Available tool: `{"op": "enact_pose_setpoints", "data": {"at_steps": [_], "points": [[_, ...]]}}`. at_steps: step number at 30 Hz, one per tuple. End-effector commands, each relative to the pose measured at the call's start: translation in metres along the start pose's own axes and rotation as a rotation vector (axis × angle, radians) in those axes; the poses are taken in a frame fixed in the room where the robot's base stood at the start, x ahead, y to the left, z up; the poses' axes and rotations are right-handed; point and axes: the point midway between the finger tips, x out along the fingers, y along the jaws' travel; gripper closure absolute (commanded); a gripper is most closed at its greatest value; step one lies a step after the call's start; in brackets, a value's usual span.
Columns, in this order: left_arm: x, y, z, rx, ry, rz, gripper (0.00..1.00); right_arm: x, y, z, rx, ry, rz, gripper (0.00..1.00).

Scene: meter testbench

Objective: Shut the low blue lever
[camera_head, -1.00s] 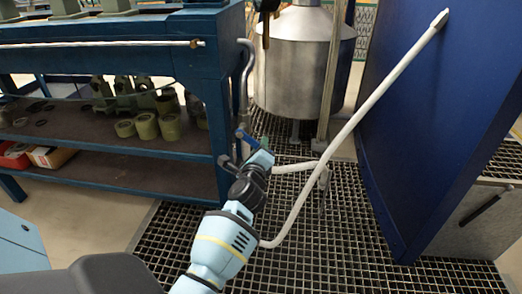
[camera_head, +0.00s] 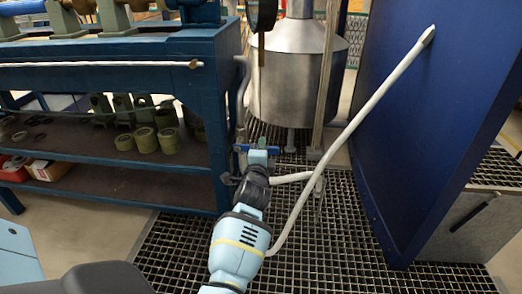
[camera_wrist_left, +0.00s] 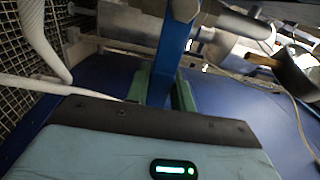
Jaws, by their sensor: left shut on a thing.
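The low blue lever (camera_wrist_left: 172,62) shows in the left wrist view as a flat blue bar running up between the fingers. My left gripper (camera_wrist_left: 160,92) is shut on it, with one green finger on each side. In the head view my left gripper (camera_head: 257,156) is low beside the bench's right leg, in front of the metal tank. A short piece of the blue lever (camera_head: 241,148) shows beside the gripper there; the rest is hidden by the gripper. My right gripper is not in view.
A blue workbench (camera_head: 215,120) with shelves of green parts stands on the left. A metal tank (camera_head: 290,90) is behind the gripper. A pale pipe (camera_head: 345,135) slants up to a large blue panel (camera_head: 440,130) on the right. Grating (camera_head: 330,250) covers the floor.

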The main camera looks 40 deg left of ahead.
Motion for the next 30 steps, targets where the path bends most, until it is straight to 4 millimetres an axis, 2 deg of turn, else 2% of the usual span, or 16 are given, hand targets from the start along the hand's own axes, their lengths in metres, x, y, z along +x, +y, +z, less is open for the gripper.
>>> {"op": "enact_pose_setpoints", "data": {"at_steps": [14,15,19,30], "points": [[-0.0002,-0.0012,-0.0018,-0.023,0.003,0.000,1.00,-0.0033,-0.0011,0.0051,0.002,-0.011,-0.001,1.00],[-0.0002,-0.0013,-0.0018,-0.023,0.003,0.000,0.74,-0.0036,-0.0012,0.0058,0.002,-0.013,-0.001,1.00],[-0.0001,-0.0014,-0.0012,-0.020,0.002,0.000,0.57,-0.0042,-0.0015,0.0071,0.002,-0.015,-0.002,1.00],[-0.0001,-0.0011,-0.0006,-0.016,0.000,0.000,0.55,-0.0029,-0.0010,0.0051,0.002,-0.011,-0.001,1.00]]}}
